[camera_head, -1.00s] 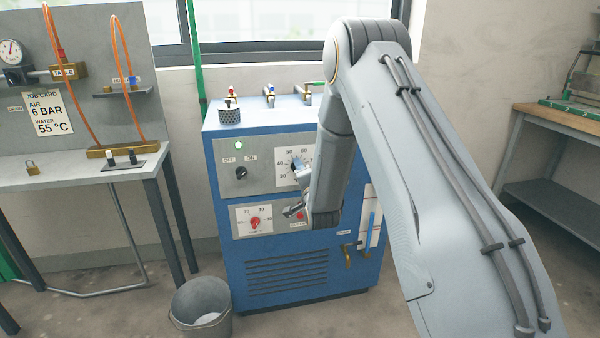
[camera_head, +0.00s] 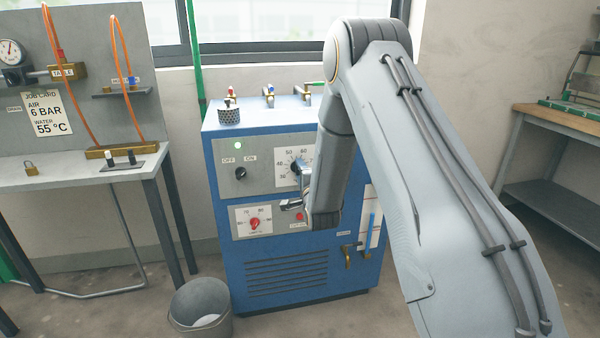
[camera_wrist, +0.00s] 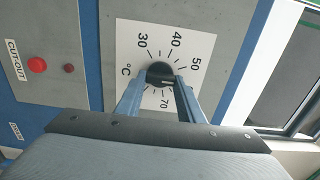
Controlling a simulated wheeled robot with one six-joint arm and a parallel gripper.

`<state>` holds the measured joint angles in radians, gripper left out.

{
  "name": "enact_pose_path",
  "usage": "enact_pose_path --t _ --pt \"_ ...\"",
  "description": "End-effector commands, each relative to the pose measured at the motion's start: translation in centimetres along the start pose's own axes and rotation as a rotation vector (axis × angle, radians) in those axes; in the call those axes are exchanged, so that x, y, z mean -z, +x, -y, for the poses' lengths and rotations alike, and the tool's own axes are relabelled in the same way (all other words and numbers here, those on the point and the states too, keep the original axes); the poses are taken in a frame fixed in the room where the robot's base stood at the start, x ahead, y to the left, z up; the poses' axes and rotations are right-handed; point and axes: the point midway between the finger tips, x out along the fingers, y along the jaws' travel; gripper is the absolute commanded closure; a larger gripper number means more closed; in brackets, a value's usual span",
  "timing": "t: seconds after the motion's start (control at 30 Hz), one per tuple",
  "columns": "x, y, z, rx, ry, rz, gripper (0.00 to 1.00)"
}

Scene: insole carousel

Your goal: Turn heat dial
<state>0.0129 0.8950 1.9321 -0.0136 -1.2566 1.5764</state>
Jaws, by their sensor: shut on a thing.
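The heat dial is a black knob on a white °C scale plate (camera_wrist: 196,38) on the blue heater unit. The knob (camera_wrist: 160,73) sits between my two fingertips in the wrist view. My gripper (camera_wrist: 162,80) is shut on it, one finger on each side. The figures 30, 40, 50 and 70 show on the scale, and my right finger covers part of it. I cannot clearly read the knob's pointer. In the head view the dial (camera_head: 296,166) is partly hidden by my gripper (camera_head: 301,172) and arm. The job card (camera_head: 48,114) reads water 55 °C.
Below the heat dial are a second dial with a red knob (camera_head: 255,223) and a red cut-out button (camera_head: 299,216). An off/on switch (camera_head: 240,173) is to the left, under a lit green lamp (camera_head: 238,145). A bucket (camera_head: 200,308) stands on the floor.

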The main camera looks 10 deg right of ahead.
Motion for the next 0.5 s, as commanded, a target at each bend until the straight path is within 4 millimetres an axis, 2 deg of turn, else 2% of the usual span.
enact_pose_path --t 0.1,0.13,0.23,0.5 --pt "0.02 -0.06 -0.13 -0.003 -0.001 0.000 0.88" --pt "0.03 -0.06 -0.13 -0.003 -0.001 -0.001 0.62" --pt "0.02 -0.05 -0.11 -0.002 -0.001 0.000 0.47" --pt "-0.02 -0.05 -0.05 -0.001 -0.001 0.000 0.47"
